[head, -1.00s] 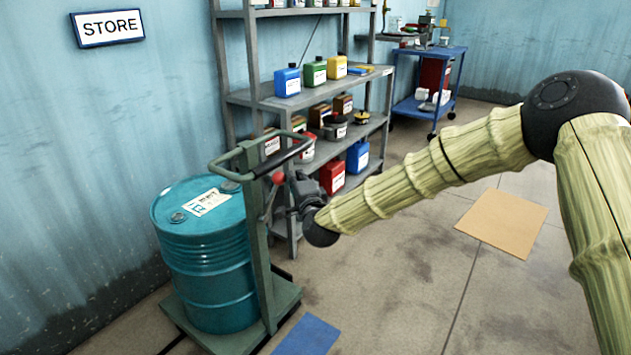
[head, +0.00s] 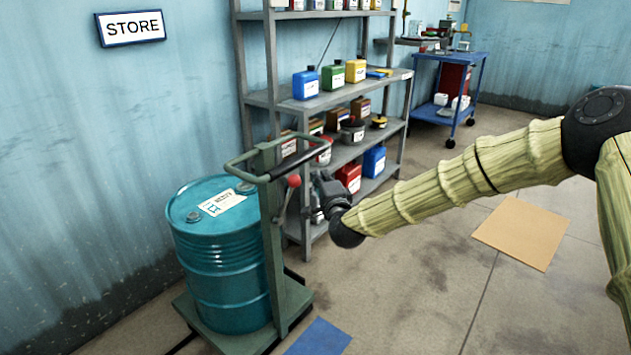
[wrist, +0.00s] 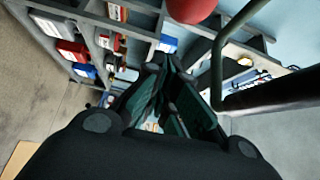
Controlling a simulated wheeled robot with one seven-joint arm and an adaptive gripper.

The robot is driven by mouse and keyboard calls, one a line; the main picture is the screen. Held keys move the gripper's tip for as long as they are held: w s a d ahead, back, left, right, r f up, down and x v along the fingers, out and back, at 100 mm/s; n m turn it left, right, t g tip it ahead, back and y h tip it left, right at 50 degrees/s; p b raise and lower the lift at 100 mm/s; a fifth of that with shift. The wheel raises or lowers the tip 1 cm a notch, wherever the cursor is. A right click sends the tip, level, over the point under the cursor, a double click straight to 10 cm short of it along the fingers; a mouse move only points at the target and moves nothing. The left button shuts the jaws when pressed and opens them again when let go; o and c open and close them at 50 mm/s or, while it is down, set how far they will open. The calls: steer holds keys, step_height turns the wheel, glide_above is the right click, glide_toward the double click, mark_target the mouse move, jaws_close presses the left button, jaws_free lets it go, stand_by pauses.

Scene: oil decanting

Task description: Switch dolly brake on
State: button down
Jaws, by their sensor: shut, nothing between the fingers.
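The green dolly (head: 277,260) carries a teal drum (head: 228,270). Its tubular handle (head: 240,160) has a black grip, which also shows at the right of the wrist view (wrist: 272,93). A red knob (head: 294,182) tops a thin lever (head: 283,207) beside the dolly's post, below the grip; the lever slants down and left. The red knob also shows at the top of the wrist view (wrist: 192,8). My gripper (head: 316,178) is shut and empty, just right of the knob, with a small apparent gap. Its dark fingers show in the wrist view (wrist: 167,65). The lever's lower end is hard to make out.
A grey shelf rack (head: 335,97) with bottles and cans stands behind the dolly. A blue cart (head: 440,112) stands farther back. A blue mat (head: 318,338) and a tan mat (head: 522,232) lie on the floor. The floor right of the dolly is mostly clear.

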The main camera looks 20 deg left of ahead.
steer(key=v, duration=0.9)
steer(key=shift+d+r+p, duration=0.2)
steer(key=shift+d+p, duration=0.15)
steer(key=shift+d, duration=0.2)
steer(key=shift+f, duration=0.1)
steer(key=s+d+f+n+g+h, duration=0.15)
steer(key=s+d+f, duration=0.25)
steer(key=f, duration=0.5)
steer(key=s+d+f+n+g+h, duration=0.15)
steer(key=s+d+f, duration=0.25)
steer(key=f, duration=0.5)
steer(key=s+d+f+n+g, duration=0.1)
steer(key=s+d+f+g, duration=0.3)
steer(key=f, duration=0.5)
steer(key=s+d+f+n+g+h, duration=0.4)
steer(key=s+d+f, duration=1.1)
steer(key=s+d, duration=0.25)
steer(key=s+d+f+n+g+h, duration=0.2)
steer(key=s+d+g+h, duration=0.15)
steer(key=s+d, duration=1.25)
step_height(320, 180, up, 18)
steer(key=a+p, duration=0.1)
steer(key=p, duration=1.7)
steer(key=shift+s+f, duration=0.15)
steer(key=shift+s, duration=0.1)
